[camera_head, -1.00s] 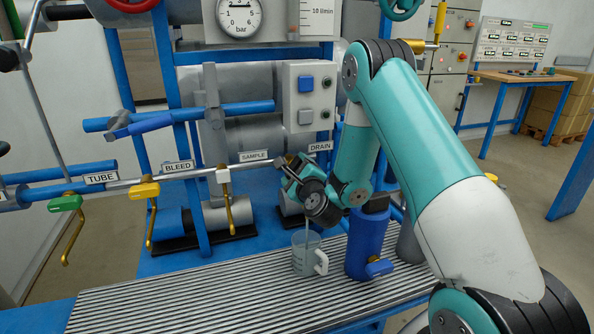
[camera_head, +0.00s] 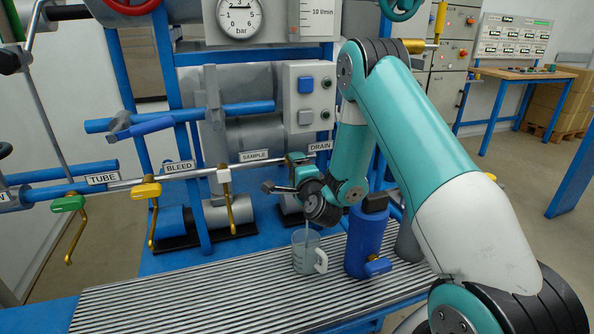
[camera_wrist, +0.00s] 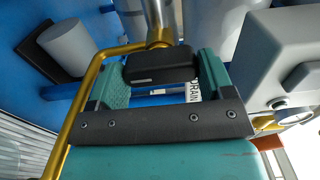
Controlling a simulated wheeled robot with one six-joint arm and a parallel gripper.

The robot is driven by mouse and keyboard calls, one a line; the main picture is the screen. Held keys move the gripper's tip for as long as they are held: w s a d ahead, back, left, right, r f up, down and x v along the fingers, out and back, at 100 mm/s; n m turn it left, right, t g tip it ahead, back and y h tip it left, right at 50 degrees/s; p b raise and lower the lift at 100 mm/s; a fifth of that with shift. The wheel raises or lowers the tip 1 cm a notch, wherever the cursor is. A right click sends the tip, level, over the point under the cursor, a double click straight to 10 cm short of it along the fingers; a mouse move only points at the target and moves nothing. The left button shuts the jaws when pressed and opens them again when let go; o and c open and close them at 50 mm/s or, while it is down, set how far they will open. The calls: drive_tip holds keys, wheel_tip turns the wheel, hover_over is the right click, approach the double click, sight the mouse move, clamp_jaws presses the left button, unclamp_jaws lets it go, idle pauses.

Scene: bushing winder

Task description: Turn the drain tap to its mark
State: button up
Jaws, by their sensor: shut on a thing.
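The drain tap has a black handle (camera_wrist: 160,68) and a brass outlet pipe (camera_wrist: 90,85), seen up close in the wrist view. My gripper (camera_wrist: 155,85) has its teal fingers on both sides of the handle and is shut on it. In the head view, my gripper (camera_head: 292,178) is at the right end of the pipe row, just below the DRAIN label (camera_head: 320,146). My wrist and gripper hide most of the tap there. I cannot make out the mark in either view.
A measuring jug (camera_head: 306,252) stands on the ribbed bench (camera_head: 200,295) below my wrist, with a blue bottle (camera_head: 366,240) to its right. The white-handled sample tap (camera_head: 224,175) is to the left. A grey switch box (camera_head: 308,97) is above.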

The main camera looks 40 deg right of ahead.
drive_tip(key=shift+f, duration=0.1)
idle(0.3)
drive_tip(key=o, duration=0.9)
